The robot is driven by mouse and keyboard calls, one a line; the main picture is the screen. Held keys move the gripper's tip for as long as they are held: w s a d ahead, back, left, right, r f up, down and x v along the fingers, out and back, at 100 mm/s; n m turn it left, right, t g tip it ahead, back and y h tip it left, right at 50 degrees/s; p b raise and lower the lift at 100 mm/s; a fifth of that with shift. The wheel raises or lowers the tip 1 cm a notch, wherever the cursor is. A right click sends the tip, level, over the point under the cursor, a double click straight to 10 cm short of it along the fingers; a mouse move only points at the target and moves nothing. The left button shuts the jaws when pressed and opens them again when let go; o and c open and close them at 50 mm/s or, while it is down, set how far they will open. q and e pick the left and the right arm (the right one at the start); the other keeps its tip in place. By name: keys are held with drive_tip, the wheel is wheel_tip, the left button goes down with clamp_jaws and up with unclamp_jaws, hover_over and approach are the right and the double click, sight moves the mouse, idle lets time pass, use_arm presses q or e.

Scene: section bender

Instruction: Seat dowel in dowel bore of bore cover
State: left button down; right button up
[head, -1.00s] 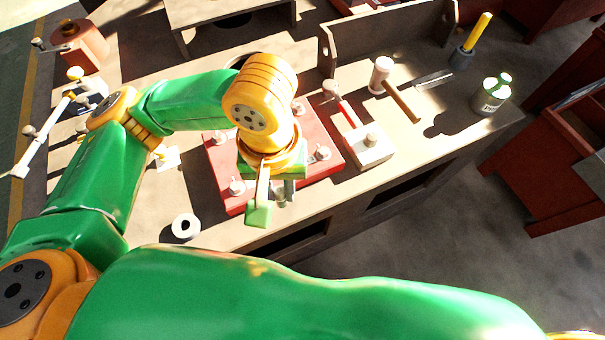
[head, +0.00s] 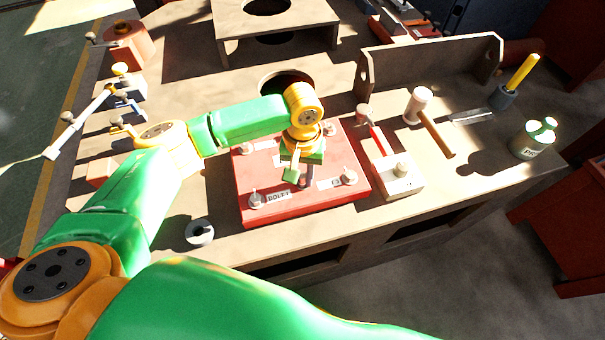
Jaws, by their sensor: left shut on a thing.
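The bore cover appears to be the red plate (head: 318,202) on the bench, with grey bolts at its corners and white labels, one reading "BOLT-1". My left gripper (head: 300,176) is over the middle of the plate, pointing down. It is shut on a grey pin, the dowel (head: 304,182), of which only a short part shows beside the green finger. I cannot tell whether the dowel's lower end touches the plate. The dowel bore is not visible, perhaps hidden by the gripper. My right gripper is out of view.
A mallet (head: 430,120), a green-and-white can (head: 533,138) and a yellow-handled tool (head: 518,78) are farther right. A white ring (head: 200,232) lies front left. A raised stand (head: 275,22) is behind.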

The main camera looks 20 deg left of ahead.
sight(303, 175)
use_arm(q)
drive_tip(key=c, duration=0.7)
unclamp_jaws()
drive_tip(key=shift+f, duration=0.15)
drive_tip(key=shift+c, duration=0.2)
wheel_tip(303, 175, up, 12)
drive_tip(key=shift+r, duration=0.2)
